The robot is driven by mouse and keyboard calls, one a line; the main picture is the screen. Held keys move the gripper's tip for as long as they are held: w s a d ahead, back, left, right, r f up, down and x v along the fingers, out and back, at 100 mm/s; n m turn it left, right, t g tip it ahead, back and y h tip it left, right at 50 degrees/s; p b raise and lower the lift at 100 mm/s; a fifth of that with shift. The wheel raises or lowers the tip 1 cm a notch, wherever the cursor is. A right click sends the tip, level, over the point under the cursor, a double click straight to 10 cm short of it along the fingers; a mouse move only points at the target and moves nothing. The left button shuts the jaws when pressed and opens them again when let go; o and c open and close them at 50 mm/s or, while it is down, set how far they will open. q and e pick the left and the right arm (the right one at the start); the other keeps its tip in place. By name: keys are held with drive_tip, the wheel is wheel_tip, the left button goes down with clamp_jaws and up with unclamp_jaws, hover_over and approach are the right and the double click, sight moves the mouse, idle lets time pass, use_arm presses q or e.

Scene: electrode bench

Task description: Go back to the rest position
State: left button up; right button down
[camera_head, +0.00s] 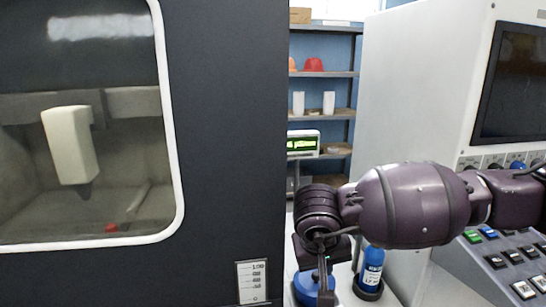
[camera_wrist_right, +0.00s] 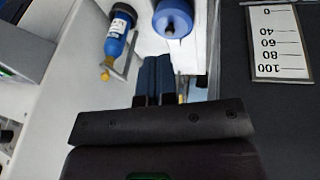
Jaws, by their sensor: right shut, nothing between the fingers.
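My right gripper (camera_wrist_right: 154,62) shows in the wrist view with its two dark fingers together and nothing between them. In the head view my purple right arm comes in from the right and bends down at the wrist, in front of the gap between the dark cabinet and the white machine. A blue round object (camera_head: 306,289) is beside the wrist there; it also shows in the wrist view (camera_wrist_right: 173,18), just beyond the fingertips. A blue bottle (camera_head: 372,266) with a label stands right of it, and in the wrist view it (camera_wrist_right: 117,36) lies to the left, apart from the fingers. My left gripper is out of view.
A dark cabinet (camera_head: 230,120) with a window fills the left. A scale plate (camera_head: 252,283) is on its front. A white machine (camera_head: 415,90) with a screen and a button panel (camera_head: 510,262) stands right. Shelves (camera_head: 322,74) are behind the gap.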

drive_tip(key=s+a+f+m+g+y, duration=0.2)
drive_tip(key=s+a+m+g+y, duration=0.35)
drive_tip(key=s+a+y, duration=0.2)
drive_tip(key=s+a+f+m+g+y, duration=0.3)
drive_tip(key=s+a+m+g+y, duration=0.1)
drive_tip(key=s+a+m+y, duration=0.3)
wheel_tip(320, 180, up, 4)
drive_tip(key=w+m+t+y, duration=0.2)
drive_tip(key=m+t+y, duration=0.6)
drive_tip(key=m, duration=0.6)
drive_tip(key=w+d+f+m+t+h, duration=0.3)
drive_tip(key=d+f+m+t+h, duration=0.35)
drive_tip(key=m, duration=0.75)
drive_tip(key=w+d+f+m+t+h, duration=0.35)
drive_tip(key=d+m+t, duration=0.55)
drive_tip(key=m, duration=0.5)
drive_tip(key=s+d+f+m+g+h, duration=0.6)
drive_tip(key=s+d+f+m+h, duration=0.4)
drive_tip(key=s+d+f+m, duration=0.5)
wheel_tip(320, 180, down, 5)
drive_tip(key=shift+s+d+r+m, duration=0.2)
drive_tip(key=shift+d+m, duration=0.9)
drive_tip(key=shift+m, duration=0.15)
